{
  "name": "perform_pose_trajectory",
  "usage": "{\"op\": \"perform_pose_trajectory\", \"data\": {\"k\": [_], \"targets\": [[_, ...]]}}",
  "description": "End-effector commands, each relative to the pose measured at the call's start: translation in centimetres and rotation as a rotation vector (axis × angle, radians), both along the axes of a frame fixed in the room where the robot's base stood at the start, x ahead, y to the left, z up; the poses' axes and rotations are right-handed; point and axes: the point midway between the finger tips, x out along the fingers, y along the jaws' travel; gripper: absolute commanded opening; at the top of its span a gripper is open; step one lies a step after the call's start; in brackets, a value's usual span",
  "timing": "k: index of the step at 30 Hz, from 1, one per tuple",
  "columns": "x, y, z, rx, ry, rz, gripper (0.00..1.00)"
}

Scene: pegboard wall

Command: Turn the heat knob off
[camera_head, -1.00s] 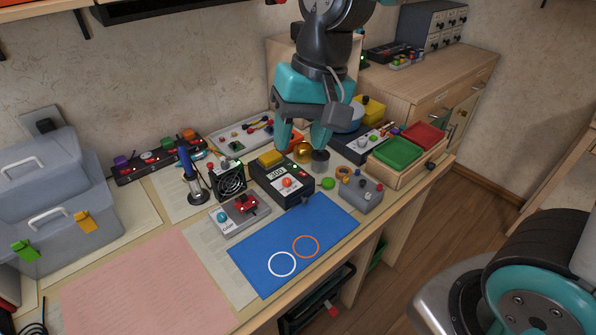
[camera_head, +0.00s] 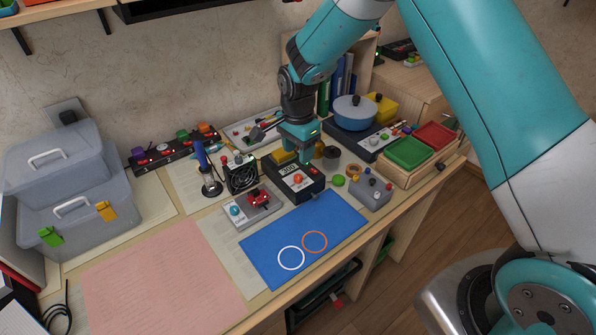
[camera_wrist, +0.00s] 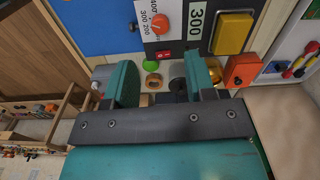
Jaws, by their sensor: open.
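A black control box (camera_head: 312,188) with a numeric display stands behind the blue mat. Its front panel carries an orange knob (camera_head: 298,179), which looks like the heat knob. In the wrist view the orange knob (camera_wrist: 161,24) sits beside a printed scale with 200, 300 and 400, and the display (camera_wrist: 196,22) reads 300. A red switch (camera_wrist: 163,55) and a yellow block (camera_wrist: 232,33) are close by. My gripper (camera_head: 298,156) is over the back of the box, open and empty. In the wrist view its fingers (camera_wrist: 161,78) are apart, with the knob beyond their tips.
A tape roll (camera_head: 353,169), green button (camera_head: 338,180) and grey box with small knobs (camera_head: 371,191) stand right of the box. A fan (camera_head: 240,174) and soldering iron (camera_head: 205,168) stand left. A blue pot (camera_head: 355,112) is behind. The blue mat (camera_head: 335,215) has free room.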

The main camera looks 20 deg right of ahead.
Motion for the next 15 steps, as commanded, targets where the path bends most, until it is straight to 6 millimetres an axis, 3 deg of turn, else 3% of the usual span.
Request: {"op": "perform_pose_trajectory", "data": {"k": [6,15], "targets": [[-0.1,0.0,-4.7,-0.001,0.004,0.001,0.5],[0.0,0.0,-8.1,0.0,0.0,0.001,0.5]]}}
